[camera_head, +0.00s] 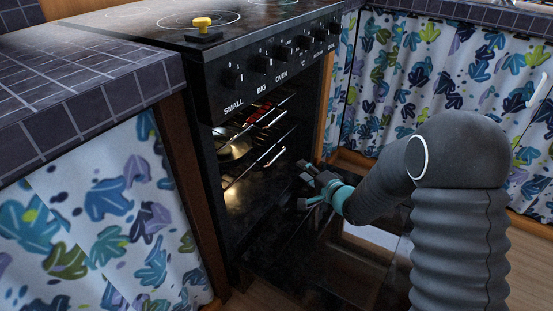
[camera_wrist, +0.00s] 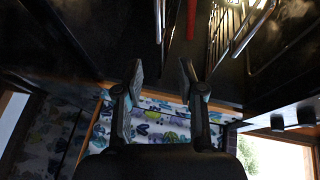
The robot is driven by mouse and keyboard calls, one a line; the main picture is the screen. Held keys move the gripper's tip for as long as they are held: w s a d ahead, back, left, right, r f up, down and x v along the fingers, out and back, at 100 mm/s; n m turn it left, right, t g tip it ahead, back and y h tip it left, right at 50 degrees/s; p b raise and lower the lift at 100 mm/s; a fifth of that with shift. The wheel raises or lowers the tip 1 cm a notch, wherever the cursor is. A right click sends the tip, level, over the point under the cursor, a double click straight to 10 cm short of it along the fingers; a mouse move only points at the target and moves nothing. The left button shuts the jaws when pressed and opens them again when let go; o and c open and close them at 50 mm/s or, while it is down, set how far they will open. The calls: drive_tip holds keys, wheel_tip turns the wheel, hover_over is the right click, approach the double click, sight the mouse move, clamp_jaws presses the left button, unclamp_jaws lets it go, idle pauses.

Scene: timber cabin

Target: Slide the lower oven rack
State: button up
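The oven (camera_head: 262,140) stands open in the head view, with its dark door (camera_head: 335,265) folded down in front. Inside are metal rack bars; a lower rack bar (camera_head: 272,156) shows as a bright line below a pan (camera_head: 232,146) and a red-handled item (camera_head: 258,112). My gripper (camera_head: 304,186) is just outside the oven mouth, above the door, at the right of the opening. Its fingers are apart and nothing is between them. In the wrist view the open fingers (camera_wrist: 161,75) point toward the oven interior, with rack wires (camera_wrist: 235,32) at the top right. Which rack these belong to I cannot tell.
A tiled counter (camera_head: 90,90) with a leaf-patterned curtain (camera_head: 100,220) stands left of the stove. Another patterned curtain (camera_head: 405,75) hangs to the right. A yellow-topped object (camera_head: 203,26) sits on the stove top.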

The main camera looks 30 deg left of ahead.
sight(276, 157)
drive_tip(key=shift+y, duration=0.3)
drive_tip(key=x, duration=0.9)
drive_tip(key=s+f+x, duration=0.1)
drive_tip(key=x, duration=0.4)
drive_tip(key=shift+a+f, duration=0.1)
drive_tip(key=shift+a, duration=0.4)
clamp_jaws()
